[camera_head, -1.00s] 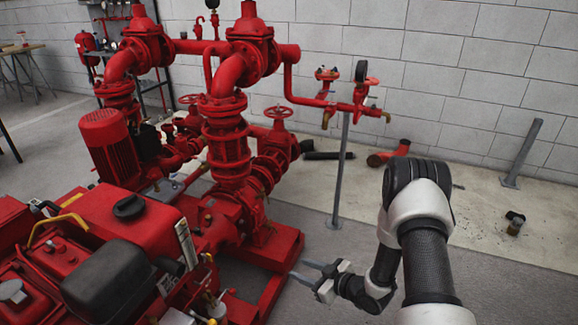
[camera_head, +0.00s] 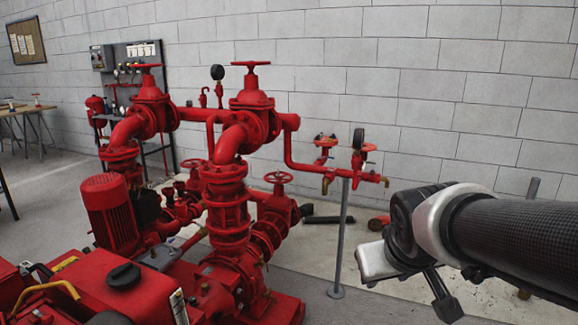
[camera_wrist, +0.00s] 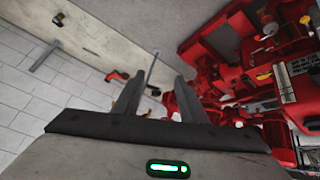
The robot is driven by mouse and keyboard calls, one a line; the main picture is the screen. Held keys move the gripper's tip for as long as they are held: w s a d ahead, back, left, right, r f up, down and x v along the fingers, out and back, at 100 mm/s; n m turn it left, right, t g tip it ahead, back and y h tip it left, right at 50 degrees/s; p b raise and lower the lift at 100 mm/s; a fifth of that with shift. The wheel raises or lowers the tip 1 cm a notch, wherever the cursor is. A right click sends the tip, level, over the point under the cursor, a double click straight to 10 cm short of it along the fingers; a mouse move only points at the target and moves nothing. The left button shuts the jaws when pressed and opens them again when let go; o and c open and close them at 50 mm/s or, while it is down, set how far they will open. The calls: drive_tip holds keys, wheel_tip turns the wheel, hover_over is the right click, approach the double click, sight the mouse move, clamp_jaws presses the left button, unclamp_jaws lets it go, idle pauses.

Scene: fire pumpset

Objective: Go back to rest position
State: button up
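My gripper (camera_wrist: 158,82) shows in the wrist view with its two grey fingers spread apart and nothing held between them. In the head view my arm reaches in from the right edge at mid height. The red fire pumpset (camera_head: 225,200) fills the left and middle of the head view, left of my arm. It also shows at the right of the wrist view (camera_wrist: 205,60), rotated, and apart from the fingers.
A thin grey post (camera_head: 341,235) under the red valve pipe (camera_head: 335,170) stands left of my arm. A white block wall (camera_head: 440,90) runs behind. A red engine unit (camera_head: 90,295) is at the lower left. Grey floor lies between post and arm.

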drive_tip(key=s+a+r+m+g+y, duration=0.1)
drive_tip(key=s+a, duration=0.3)
drive_tip(key=s, duration=0.9)
wheel_tip(320, 180, up, 25)
drive_tip(key=p, duration=2.5)
drive_tip(key=shift+w+d, duration=0.25)
drive_tip(key=shift+w, duration=0.05)
drive_tip(key=shift+c, duration=0.9)
